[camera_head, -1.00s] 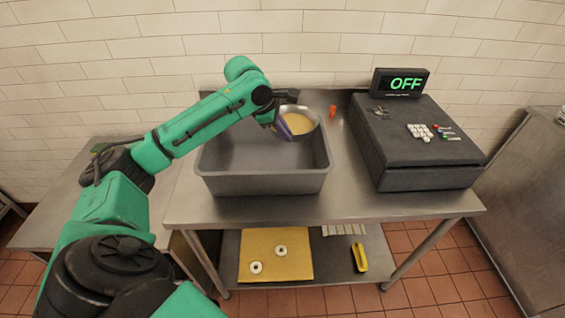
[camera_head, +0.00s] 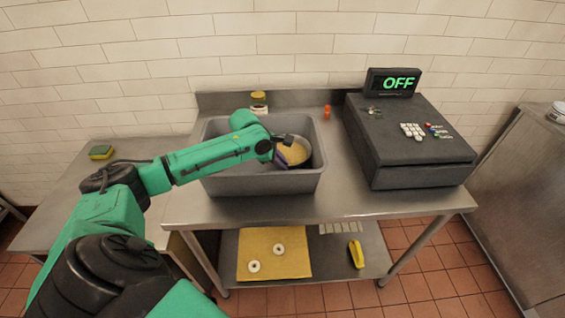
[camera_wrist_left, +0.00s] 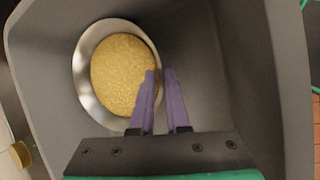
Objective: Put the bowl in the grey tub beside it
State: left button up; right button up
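The metal bowl (camera_head: 293,152), filled with something yellowish, is inside the grey tub (camera_head: 262,187), toward its right side, with its rim below the tub's top edge. I cannot tell whether its base touches the tub floor. My left gripper (camera_head: 283,156) reaches down into the tub at the bowl's near-left rim. In the left wrist view the bowl (camera_wrist_left: 120,75) lies against the purple fingers (camera_wrist_left: 160,75), one inside the rim and one outside, with a narrow gap; they look shut on the rim. My right gripper is not in view.
A dark cash register (camera_head: 415,150) stands right of the tub on the steel table. A small orange item (camera_head: 327,112) and a yellow-lidded jar (camera_head: 258,102) are behind it. A sponge (camera_head: 101,152) lies on the left table.

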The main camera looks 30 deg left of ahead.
pick_arm(q)
jog(key=shift+o, duration=0.9)
jog(key=shift+r, duration=0.2)
jog(key=b+v, duration=0.1)
jog(key=v, duration=1.1)
jog(key=shift+b, duration=0.3)
